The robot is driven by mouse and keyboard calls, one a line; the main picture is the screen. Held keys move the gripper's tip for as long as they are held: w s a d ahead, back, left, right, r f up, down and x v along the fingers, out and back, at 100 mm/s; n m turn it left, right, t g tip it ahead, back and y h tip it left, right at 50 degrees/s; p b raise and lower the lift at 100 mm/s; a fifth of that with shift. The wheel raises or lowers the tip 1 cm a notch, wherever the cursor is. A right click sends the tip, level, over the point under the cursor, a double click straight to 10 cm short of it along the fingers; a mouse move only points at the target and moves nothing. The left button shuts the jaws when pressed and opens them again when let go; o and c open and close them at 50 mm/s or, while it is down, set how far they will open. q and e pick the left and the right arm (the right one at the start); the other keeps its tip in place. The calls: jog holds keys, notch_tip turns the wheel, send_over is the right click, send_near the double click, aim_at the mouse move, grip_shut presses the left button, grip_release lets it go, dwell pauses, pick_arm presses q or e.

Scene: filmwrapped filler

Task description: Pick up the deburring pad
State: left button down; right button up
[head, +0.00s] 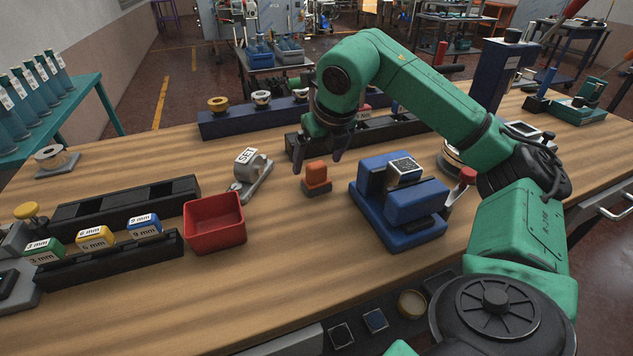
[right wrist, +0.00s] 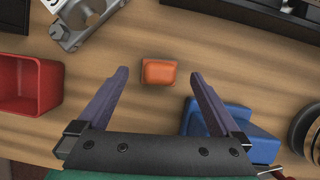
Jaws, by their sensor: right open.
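The deburring pad appears to be the small orange block (head: 316,173) with a dark grey base, standing on the wooden table in the middle of the head view. In the right wrist view the orange block (right wrist: 159,72) lies between the two fingertips in the picture, with a gap on both sides. My right gripper (head: 318,154) is open and empty, its fingers pointing down above and just behind the block. It also shows in the right wrist view (right wrist: 159,74). I see no contact with the block. My left gripper is not in view.
A blue clamp fixture (head: 418,207) with a red-knobbed lever stands close right of the block. A red bin (head: 214,224) and a grey gauge marked SET (head: 252,174) stand to the left. Dark racks line the back (head: 380,131) and left. Bare table lies in front of the block.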

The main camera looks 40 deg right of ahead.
jog(key=x, duration=0.5)
jog(key=shift+w+d+f+p, duration=0.1)
jog(key=shift+w+f+p, duration=0.1)
jog(key=shift+f+p, duration=0.1)
jog(key=c, duration=1.3)
jog(key=shift+r, duration=0.65)
notch_tip(320, 180, up, 14)
jog(key=p, duration=0.3)
notch_tip(320, 180, up, 5)
jog(key=p, duration=0.2)
send_over(315, 163)
jog(key=shift+w+d, duration=0.2)
jog(key=shift+w, duration=0.1)
jog(key=shift+f, duration=0.1)
